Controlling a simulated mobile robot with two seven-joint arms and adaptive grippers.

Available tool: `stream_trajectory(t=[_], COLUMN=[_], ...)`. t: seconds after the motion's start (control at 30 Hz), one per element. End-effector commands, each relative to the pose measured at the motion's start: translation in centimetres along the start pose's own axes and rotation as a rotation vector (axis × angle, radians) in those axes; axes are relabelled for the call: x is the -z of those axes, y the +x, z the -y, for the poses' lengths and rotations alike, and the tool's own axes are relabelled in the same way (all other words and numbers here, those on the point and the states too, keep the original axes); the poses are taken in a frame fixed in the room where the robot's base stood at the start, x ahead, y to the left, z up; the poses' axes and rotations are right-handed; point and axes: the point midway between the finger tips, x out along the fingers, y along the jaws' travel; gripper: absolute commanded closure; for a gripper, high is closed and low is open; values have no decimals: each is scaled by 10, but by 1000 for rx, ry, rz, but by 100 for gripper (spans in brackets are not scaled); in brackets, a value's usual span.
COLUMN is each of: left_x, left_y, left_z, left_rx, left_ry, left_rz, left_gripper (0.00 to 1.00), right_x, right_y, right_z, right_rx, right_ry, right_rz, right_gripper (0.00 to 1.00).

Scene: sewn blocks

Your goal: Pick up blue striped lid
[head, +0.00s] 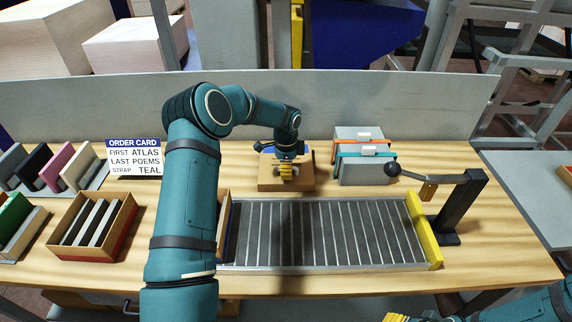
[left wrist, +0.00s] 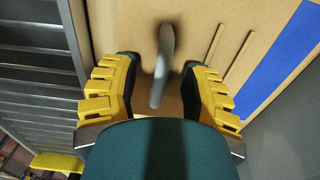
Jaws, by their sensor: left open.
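The blue striped lid (left wrist: 222,28) is a flat tan panel with a blue stripe (left wrist: 285,62) and a grey upright handle (left wrist: 163,60). In the head view it appears as the tan block (head: 268,186) on the table behind the roller conveyor, partly hidden by my left gripper. My left gripper (head: 287,171) points down over it. In the left wrist view the yellow fingers of my left gripper (left wrist: 160,78) are open, one on each side of the handle, with gaps visible. My right gripper (head: 399,317) shows only yellow tips at the bottom edge.
A roller conveyor (head: 320,235) with a yellow end stop (head: 424,230) lies in front. Strapped boxes (head: 362,172) and a dark lever post (head: 461,205) stand to the right. An order card (head: 134,157) and a divided tray (head: 118,235) are at left. A grey panel (head: 400,100) rises behind.

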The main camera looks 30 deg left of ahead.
Motion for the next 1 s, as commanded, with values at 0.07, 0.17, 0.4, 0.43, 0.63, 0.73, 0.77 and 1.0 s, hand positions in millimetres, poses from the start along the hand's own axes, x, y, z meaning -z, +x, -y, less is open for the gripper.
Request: stream_trajectory(t=[0.07, 0.17, 0.4, 0.43, 0.63, 0.73, 0.77, 1.0], left_x=[0, 0, 0, 0, 0, 0, 0, 0], left_y=[0, 0, -1, 0, -1, -6, -9, -53], left_z=[0, 0, 0, 0, 0, 0, 0, 1], left_rx=[0, 0, 0, 0, 0, 1, 1, 4], left_ry=[0, 0, 0, 0, 0, 0, 0, 1], left_rz=[0, 0, 0, 0, 0, 0, 1, 0], left_gripper=[55, 80, 100, 100, 100, 100, 100, 100], right_x=[0, 0, 0, 0, 0, 0, 0, 0], right_y=[0, 0, 0, 0, 0, 0, 0, -1], right_z=[0, 0, 0, 0, 0, 0, 0, 0], right_rx=[0, 0, 0, 0, 0, 0, 0, 0], right_ry=[0, 0, 0, 0, 0, 0, 0, 0], right_rz=[0, 0, 0, 0, 0, 0, 0, 0], right_gripper=[50, 50, 50, 50, 50, 50, 50, 50])
